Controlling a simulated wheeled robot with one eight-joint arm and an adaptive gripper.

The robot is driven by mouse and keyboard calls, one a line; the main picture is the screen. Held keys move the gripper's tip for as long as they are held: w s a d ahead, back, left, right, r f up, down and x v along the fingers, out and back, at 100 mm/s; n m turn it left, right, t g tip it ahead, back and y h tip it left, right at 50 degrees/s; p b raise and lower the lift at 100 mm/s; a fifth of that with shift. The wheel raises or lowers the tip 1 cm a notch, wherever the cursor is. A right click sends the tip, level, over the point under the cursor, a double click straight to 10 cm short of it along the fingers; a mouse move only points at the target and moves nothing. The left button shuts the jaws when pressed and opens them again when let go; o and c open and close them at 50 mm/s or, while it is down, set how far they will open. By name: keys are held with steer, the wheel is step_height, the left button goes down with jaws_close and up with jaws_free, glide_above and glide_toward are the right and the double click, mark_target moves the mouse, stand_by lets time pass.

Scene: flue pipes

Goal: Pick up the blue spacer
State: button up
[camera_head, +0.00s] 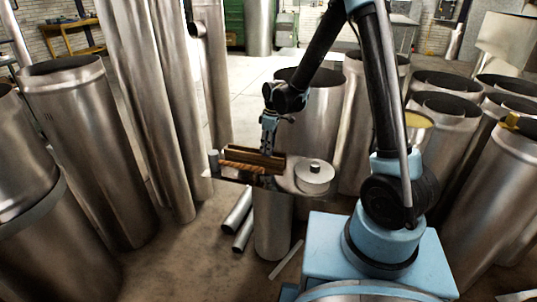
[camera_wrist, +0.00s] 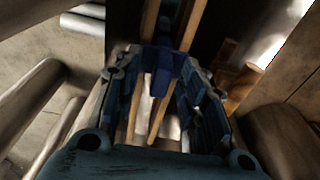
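In the wrist view a dark blue piece, which looks like the blue spacer (camera_wrist: 162,66), lies between the tips of my gripper (camera_wrist: 165,78), at light wooden strips (camera_wrist: 190,24). The two fingers come in from both sides towards it. Shadow hides whether they press on it or stand a little apart. In the head view my gripper (camera_head: 268,148) points down at a brown wooden holder (camera_head: 240,155) on a small raised surface. The spacer cannot be made out clearly there.
A round metal piece (camera_head: 314,174) sits right of the holder. Tall metal pipes (camera_head: 85,135) crowd the left, and more pipes (camera_head: 447,120) stand at right. Short pipes (camera_head: 238,212) lie on the floor. Some floor is open in front at left.

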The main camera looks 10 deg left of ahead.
steer(key=shift+f, duration=0.1)
jaws_close()
stand_by(0.3)
